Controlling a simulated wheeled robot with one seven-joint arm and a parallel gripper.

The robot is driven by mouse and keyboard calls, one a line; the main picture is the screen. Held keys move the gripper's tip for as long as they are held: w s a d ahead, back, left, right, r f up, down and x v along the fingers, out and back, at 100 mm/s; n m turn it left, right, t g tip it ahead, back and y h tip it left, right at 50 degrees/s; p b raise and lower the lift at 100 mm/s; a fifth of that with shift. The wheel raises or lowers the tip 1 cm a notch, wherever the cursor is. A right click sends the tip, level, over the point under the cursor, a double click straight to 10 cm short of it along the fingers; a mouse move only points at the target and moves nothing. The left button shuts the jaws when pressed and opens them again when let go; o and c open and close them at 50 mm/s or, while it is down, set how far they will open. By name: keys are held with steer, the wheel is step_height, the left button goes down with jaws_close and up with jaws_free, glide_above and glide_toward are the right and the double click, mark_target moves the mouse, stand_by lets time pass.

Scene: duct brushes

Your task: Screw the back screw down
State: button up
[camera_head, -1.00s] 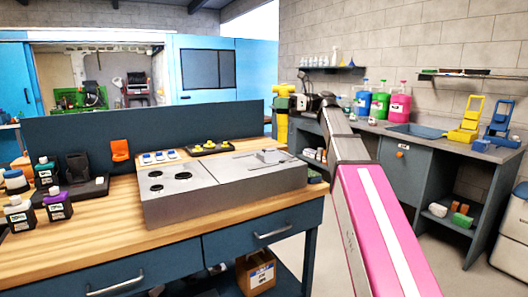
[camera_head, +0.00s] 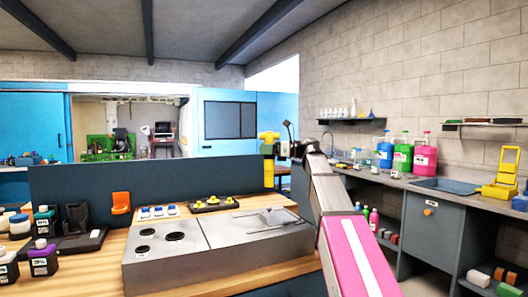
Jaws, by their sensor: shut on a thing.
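My gripper (camera_head: 281,149) is at the far end of my arm, beyond the workbench's back right corner, small and partly hidden by my own arm. It appears shut on a yellow upright tool (camera_head: 268,160), which hangs in the air. The grey metal box (camera_head: 205,255) sits on the bench, with black round fittings on its left part and a small grey metal piece (camera_head: 272,217) on its right part. I cannot make out the back screw at this size. The tool looks apart from the box, behind and above its right end.
A black tray (camera_head: 215,208) with yellow-topped pieces and blue-and-white pieces (camera_head: 158,212) lie behind the box. An orange holder (camera_head: 121,203) and dark bottles stand at left. A dark back panel (camera_head: 60,182) rises behind. Coloured jugs (camera_head: 403,158) stand on the right counter.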

mark_target(265, 171)
steer(key=shift+f, duration=4.75)
stand_by(0.6)
steer(key=shift+r, duration=3.55)
